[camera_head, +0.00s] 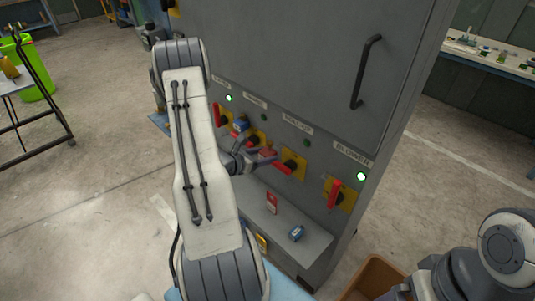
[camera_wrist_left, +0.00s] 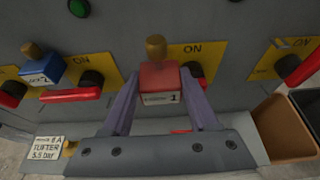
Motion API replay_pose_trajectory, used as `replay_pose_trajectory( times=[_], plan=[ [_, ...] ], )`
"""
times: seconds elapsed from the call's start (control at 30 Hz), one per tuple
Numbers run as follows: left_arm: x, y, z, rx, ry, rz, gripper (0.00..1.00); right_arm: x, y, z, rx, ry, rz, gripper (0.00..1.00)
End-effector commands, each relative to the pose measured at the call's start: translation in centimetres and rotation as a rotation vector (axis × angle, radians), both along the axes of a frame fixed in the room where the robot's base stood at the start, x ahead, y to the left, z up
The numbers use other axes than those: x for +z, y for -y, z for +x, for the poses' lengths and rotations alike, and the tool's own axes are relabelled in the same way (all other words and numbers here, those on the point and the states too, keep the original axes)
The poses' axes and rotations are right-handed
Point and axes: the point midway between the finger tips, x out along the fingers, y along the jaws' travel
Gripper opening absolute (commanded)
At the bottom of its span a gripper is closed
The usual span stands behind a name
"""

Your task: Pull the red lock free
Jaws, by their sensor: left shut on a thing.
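The red lock (camera_wrist_left: 159,82), with a brass top and a white label, sits between the fingers of my left gripper (camera_wrist_left: 160,108) in the left wrist view. The fingers are shut on its sides. Behind it is a yellow ON plate with a switch (camera_wrist_left: 195,72); I cannot tell whether the lock still touches it. In the head view my left gripper (camera_head: 264,158) is at the cabinet's switch row, and the red lock (camera_head: 268,151) shows small there. My right gripper is not in view; only part of that arm shows at the lower right.
A blue lock (camera_wrist_left: 43,68) is at the switch to the left. Red-handled switches (camera_head: 335,193) line the grey cabinet (camera_head: 300,60). A red item (camera_head: 271,203) and a blue item (camera_head: 296,233) are on the ledge below. A brown bin (camera_head: 372,278) stands at lower right.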

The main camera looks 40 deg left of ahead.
Motion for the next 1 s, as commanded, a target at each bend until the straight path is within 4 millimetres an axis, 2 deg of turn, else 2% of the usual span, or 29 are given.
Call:
replay_pose_trajectory(
  times=[0.5,0.87,1.0],
  plan=[
    [0.0,-0.3,-3.8,0.002,0.002,0.001,0.04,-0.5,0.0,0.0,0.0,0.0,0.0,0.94],
    [0.0,-0.2,-4.0,-0.003,0.002,0.001,0.04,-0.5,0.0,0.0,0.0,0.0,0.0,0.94],
    [-0.2,1.2,-3.3,-0.057,0.0,-0.001,0.04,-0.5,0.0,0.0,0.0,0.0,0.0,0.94]
  ],
)
